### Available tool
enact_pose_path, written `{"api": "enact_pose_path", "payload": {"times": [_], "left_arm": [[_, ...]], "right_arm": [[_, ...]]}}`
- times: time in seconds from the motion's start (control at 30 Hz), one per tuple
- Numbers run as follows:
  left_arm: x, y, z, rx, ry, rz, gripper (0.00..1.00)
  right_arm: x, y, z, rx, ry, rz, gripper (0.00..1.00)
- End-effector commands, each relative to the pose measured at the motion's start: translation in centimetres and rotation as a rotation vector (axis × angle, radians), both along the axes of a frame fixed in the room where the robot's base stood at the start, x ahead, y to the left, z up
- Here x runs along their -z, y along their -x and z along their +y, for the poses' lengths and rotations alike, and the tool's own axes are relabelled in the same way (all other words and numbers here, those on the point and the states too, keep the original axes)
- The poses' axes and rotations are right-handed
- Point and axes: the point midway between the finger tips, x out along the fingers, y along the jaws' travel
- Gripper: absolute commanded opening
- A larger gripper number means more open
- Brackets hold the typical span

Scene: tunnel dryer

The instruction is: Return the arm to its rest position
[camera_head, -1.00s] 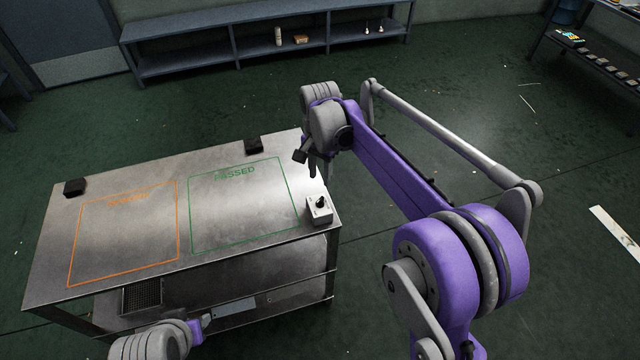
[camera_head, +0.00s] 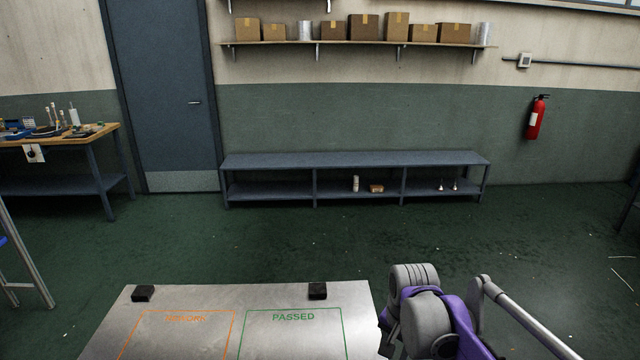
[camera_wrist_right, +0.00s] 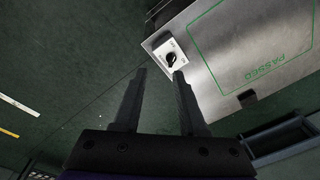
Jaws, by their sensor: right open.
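My right arm shows at the lower right of the head view, its purple and grey wrist beside the right edge of the metal table (camera_head: 270,296). Its fingers are hidden there. In the right wrist view my right gripper (camera_wrist_right: 157,78) is open, with nothing between its two dark fingers. Past the fingertips, a white box with a black knob (camera_wrist_right: 170,57) sits on the table corner. My left gripper is not in view.
The table carries an orange outlined area (camera_head: 180,316), a green PASSED area (camera_head: 293,316) and two black blocks (camera_head: 317,291). Behind lie open green floor, a low blue bench (camera_head: 355,160), a door (camera_head: 165,100) and a wall shelf (camera_head: 350,43). A workbench (camera_head: 60,138) stands left.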

Motion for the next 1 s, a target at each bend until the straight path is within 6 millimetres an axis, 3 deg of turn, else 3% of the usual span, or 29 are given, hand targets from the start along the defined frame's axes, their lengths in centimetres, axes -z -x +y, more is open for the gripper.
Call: {"api": "enact_pose_path", "payload": {"times": [0.03, 0.23, 0.5, 0.7, 1.0], "left_arm": [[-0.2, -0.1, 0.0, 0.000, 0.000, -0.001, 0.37], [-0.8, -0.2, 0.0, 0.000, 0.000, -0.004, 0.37], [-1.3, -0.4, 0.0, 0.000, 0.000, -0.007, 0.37], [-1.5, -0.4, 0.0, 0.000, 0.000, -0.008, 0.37], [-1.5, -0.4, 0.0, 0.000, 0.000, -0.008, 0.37]], "right_arm": [[-0.5, 2.1, -0.2, -0.053, 0.006, -0.030, 0.41], [-0.3, 9.5, -0.7, -0.287, 0.052, -0.153, 0.41], [2.9, 18.0, -1.2, -0.562, 0.151, -0.294, 0.41], [4.8, 20.6, -1.3, -0.661, 0.196, -0.342, 0.41], [5.0, 20.9, -1.3, -0.674, 0.204, -0.347, 0.41]]}}
